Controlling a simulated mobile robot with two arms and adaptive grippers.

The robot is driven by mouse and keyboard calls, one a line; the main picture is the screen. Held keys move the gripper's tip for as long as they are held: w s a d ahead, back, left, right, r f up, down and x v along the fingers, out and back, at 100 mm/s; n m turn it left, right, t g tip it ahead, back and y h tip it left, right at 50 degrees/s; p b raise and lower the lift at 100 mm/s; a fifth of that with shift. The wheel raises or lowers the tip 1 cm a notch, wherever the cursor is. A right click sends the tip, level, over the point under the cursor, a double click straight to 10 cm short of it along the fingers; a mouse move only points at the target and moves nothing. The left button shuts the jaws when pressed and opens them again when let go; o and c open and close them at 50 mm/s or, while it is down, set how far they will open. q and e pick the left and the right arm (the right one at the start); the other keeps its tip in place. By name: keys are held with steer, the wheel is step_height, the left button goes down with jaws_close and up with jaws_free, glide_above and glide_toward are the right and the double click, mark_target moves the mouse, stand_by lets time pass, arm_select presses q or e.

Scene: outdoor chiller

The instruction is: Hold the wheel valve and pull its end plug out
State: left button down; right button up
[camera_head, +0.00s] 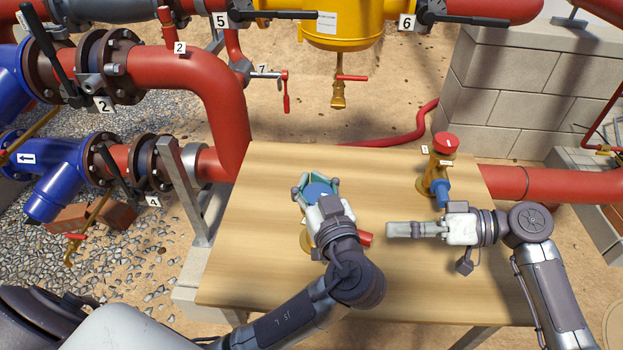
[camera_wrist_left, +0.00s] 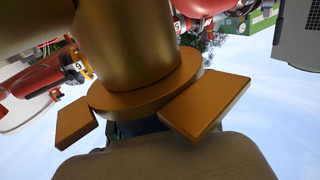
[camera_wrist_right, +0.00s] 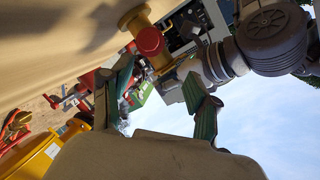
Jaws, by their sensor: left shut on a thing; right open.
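The wheel valve stands on the wooden table, with a blue handwheel (camera_head: 318,190) on top and a red end plug (camera_head: 365,239) pointing right. My left gripper (camera_head: 317,182) is shut on the valve around its blue handwheel; the gripper and wrist hide most of the brass body. The left wrist view shows a brass body (camera_wrist_left: 125,45) very close. My right gripper (camera_head: 390,229) is open and empty, just right of the red plug and apart from it. In the right wrist view, the red plug (camera_wrist_right: 150,42) faces the camera beyond the open green fingers (camera_wrist_right: 158,78).
A second brass valve with a red top (camera_head: 444,144) and a blue end (camera_head: 441,191) stands close behind my right gripper. The table (camera_head: 270,250) is clear at left and front. Large red pipes (camera_head: 200,78) and a yellow vessel (camera_head: 345,25) lie beyond it.

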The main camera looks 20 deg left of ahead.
mark_target(364, 239)
steer(key=d+f+m+t+y, duration=0.1)
steer(key=m, duration=0.2)
steer(key=d+f+m+t+y, duration=0.1)
steer(key=m, duration=0.2)
steer(key=s+d+f+m+y, duration=0.1)
steer(key=d+f+m, duration=0.1)
steer(key=m, duration=0.2)
steer(key=shift+f+t, duration=0.1)
steer(key=shift+t, duration=0.3)
steer(key=shift+s+a, duration=0.15)
steer(key=shift+a, duration=2.3)
steer(key=shift+s+a, duration=0.1)
steer(key=shift+a, duration=2.3)
jaws_close()
